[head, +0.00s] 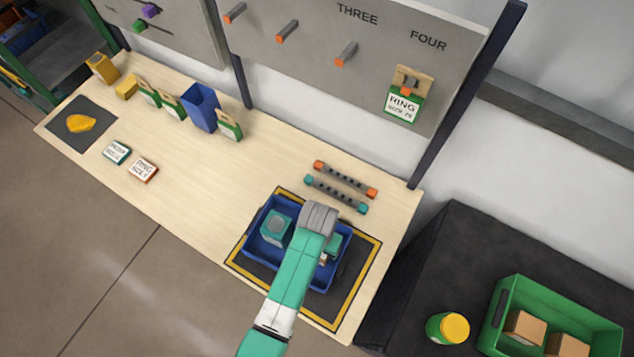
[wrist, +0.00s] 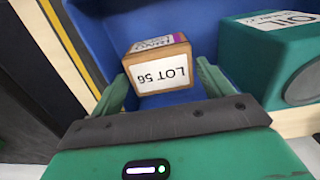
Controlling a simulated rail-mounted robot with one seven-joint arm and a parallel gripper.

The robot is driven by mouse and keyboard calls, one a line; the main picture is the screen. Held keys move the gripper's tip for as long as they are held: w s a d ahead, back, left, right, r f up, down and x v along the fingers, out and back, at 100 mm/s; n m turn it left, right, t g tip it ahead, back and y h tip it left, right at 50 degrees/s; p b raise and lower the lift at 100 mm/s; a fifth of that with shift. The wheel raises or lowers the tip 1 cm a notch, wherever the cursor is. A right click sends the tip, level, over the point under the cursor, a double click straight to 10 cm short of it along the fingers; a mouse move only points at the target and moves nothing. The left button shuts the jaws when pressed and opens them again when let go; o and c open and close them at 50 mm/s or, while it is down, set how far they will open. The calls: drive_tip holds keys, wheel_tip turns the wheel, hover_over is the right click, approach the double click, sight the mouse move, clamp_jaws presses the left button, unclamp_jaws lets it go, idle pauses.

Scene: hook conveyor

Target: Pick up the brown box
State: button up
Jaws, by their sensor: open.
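The brown box (wrist: 158,66) sits in the blue bin (wrist: 90,28), with a white "LOT 56" label facing me and a purple-edged label on top. My gripper (wrist: 163,78) is open, its green fingers on either side of the box's near part. I cannot tell whether either finger touches it. In the head view the blue bin (head: 262,262) stands on a yellow-bordered dark mat at the table's right end. My arm reaches over it there and largely hides the box and gripper.
A teal box marked "OIL" (wrist: 275,50) is right of the brown box, also in the bin; it shows in the head view (head: 277,228). Two bars (head: 340,186) lie behind the bin. A green crate (head: 510,330) with brown boxes stands right. The table's middle is clear.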

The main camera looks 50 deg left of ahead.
wheel_tip(320, 180, down, 3)
drive_tip(key=shift+s+f, duration=0.15)
drive_tip(key=c, duration=0.8)
